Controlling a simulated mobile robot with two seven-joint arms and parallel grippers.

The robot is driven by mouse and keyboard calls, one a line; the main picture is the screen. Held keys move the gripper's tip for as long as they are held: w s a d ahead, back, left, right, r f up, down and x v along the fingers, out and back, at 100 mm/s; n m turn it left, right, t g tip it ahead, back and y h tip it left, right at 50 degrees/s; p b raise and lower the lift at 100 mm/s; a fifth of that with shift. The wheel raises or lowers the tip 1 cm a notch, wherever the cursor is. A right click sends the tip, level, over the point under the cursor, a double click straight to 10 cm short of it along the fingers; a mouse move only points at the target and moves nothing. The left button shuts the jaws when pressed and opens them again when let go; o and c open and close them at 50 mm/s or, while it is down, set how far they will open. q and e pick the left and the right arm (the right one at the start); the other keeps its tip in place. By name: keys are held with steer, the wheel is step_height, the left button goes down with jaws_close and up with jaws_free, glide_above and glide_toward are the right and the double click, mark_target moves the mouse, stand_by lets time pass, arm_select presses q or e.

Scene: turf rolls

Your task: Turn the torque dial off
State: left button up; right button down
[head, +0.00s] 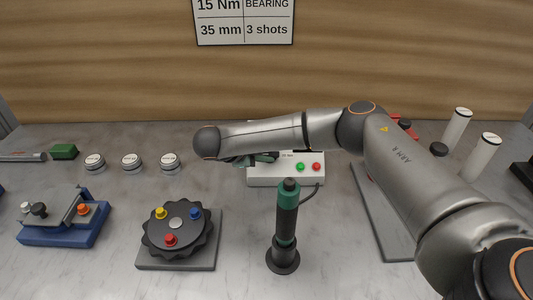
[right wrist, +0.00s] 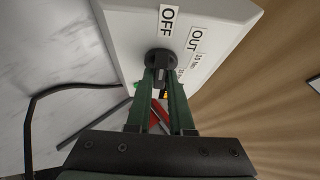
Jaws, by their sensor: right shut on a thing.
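A pale control box (head: 285,178) with a green and a red button stands at the back centre in the head view. Its torque dial (right wrist: 158,57), a small dark knob, shows in the right wrist view beside the labels OFF and OUT. My right gripper (right wrist: 161,75) has its green fingers shut on the dial. In the head view my right arm reaches across from the right, and my right gripper (head: 262,158) is at the box, partly hidden by the arm, which also hides the dial. My left gripper is out of view.
A green and black screwdriver (head: 286,225) stands upright in front of the box, with a cable. A black round fixture (head: 177,232) and a blue fixture (head: 62,222) lie left. Several silver round caps (head: 132,162) sit behind. White cylinders (head: 458,127) stand right.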

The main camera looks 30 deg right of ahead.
steer(key=c, duration=0.8)
jaws_free()
steer(key=b+v, duration=0.1)
steer(key=v, duration=1.1)
steer(key=shift+a+r, duration=0.2)
steer(key=shift+s, duration=0.1)
